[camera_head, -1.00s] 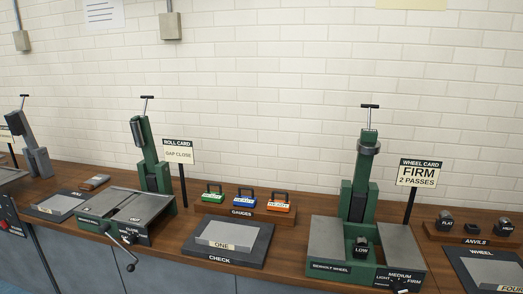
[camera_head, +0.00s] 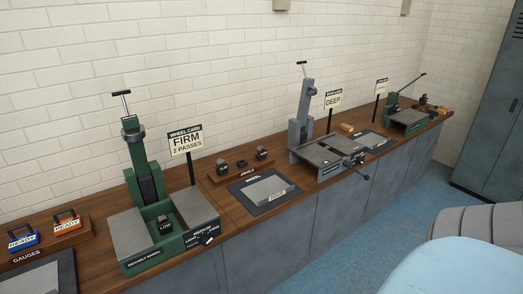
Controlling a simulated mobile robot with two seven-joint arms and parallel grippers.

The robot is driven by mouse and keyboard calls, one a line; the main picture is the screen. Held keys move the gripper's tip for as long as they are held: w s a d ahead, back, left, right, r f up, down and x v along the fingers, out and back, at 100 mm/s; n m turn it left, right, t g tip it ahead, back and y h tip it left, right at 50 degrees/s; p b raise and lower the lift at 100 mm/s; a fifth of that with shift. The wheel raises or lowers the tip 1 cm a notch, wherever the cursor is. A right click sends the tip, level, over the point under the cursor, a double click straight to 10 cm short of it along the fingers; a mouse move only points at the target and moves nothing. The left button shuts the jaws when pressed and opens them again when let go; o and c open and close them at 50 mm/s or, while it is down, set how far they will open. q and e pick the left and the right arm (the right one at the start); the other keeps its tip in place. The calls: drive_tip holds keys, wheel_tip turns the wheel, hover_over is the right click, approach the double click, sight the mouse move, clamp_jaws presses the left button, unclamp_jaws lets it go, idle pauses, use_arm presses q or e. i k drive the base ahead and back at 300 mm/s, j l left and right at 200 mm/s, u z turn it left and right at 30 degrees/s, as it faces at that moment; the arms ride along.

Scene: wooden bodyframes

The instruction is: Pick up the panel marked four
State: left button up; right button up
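The panel marked four (camera_head: 263,188) is a flat grey metal sheet with a pale label at its front right edge. The label is small, but reads like FOUR. The panel lies flat on a dark mat (camera_head: 240,184) marked WHEEL, on the wooden bench right of the green wheel machine. Neither of my grippers is in view.
The green wheel machine (camera_head: 142,190) stands left of the mat, with its FIRM card (camera_head: 186,143). An anvil rack (camera_head: 223,177) sits behind the mat. A grey machine (camera_head: 303,110) with a crank stands to the right. A grey ribbed form (camera_head: 480,232) occupies the lower right.

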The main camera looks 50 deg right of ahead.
sight(263, 192)
drive_tip(key=z, duration=1.55)
